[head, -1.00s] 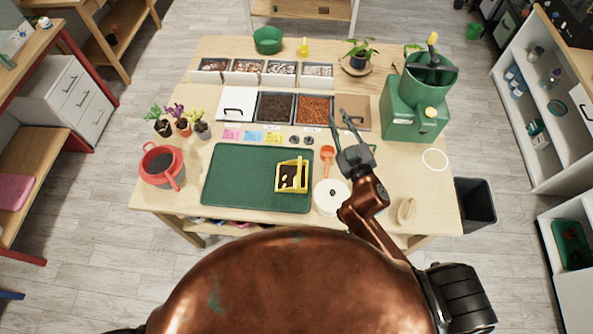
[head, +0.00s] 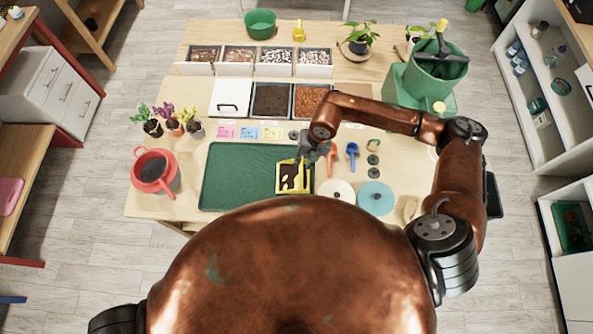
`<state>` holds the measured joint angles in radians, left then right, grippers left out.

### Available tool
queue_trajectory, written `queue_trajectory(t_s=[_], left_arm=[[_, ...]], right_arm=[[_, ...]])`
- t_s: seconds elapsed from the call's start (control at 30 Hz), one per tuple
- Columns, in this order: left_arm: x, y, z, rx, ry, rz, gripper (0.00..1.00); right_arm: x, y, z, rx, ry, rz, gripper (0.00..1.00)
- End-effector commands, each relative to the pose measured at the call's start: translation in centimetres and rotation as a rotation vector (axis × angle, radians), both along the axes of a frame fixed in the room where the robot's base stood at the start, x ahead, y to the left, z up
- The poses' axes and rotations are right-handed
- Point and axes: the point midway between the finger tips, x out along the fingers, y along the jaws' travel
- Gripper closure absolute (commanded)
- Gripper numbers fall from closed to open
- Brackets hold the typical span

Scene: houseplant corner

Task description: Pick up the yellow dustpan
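The yellow dustpan (head: 279,178) lies on the right part of the green mat (head: 235,178). It shows as a yellow frame around a dark inside with pale patches. My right gripper (head: 303,159) points down at the dustpan's upper right edge and covers part of it. The fingers are small and dark here, so I cannot tell whether they are open or closed on the edge. My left gripper is not in view.
A red watering can (head: 155,168) stands left of the mat. White (head: 337,193) and blue (head: 376,198) discs and a blue scoop (head: 352,150) lie to its right. Trays of soil (head: 270,99) sit behind. The mat's left part is clear.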

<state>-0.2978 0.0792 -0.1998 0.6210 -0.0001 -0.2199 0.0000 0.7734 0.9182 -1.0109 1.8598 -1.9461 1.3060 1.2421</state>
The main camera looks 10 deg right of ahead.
Motion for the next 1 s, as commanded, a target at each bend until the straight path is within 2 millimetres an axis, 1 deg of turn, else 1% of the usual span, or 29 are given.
queue_trajectory(t_s=[0.07, 0.27, 0.47, 0.6, 0.7, 0.87, 0.9, 1.0], left_arm=[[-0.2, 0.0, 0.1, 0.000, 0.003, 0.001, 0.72], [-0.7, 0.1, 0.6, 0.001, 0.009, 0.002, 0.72], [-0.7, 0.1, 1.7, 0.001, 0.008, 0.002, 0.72], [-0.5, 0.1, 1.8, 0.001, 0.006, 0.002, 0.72], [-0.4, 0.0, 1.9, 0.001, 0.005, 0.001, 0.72], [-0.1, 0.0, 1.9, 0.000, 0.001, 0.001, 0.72], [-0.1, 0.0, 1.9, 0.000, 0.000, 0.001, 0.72], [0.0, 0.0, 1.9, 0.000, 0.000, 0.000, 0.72]], right_arm=[[0.0, -0.3, -0.7, -0.015, 0.003, -0.004, 0.81], [0.1, 0.1, -2.7, -0.012, 0.002, -0.004, 0.81], [0.3, 0.4, -5.4, -0.012, 0.003, -0.003, 0.81], [0.4, 0.8, -7.1, -0.009, 0.001, 0.000, 0.81], [0.4, 0.9, -7.6, -0.009, 0.001, 0.001, 0.81], [0.4, 0.9, -7.6, -0.008, 0.001, 0.002, 0.81], [0.4, 0.9, -7.6, -0.008, 0.001, 0.002, 0.82], [0.4, 0.9, -7.6, -0.008, 0.001, 0.002, 0.89]])
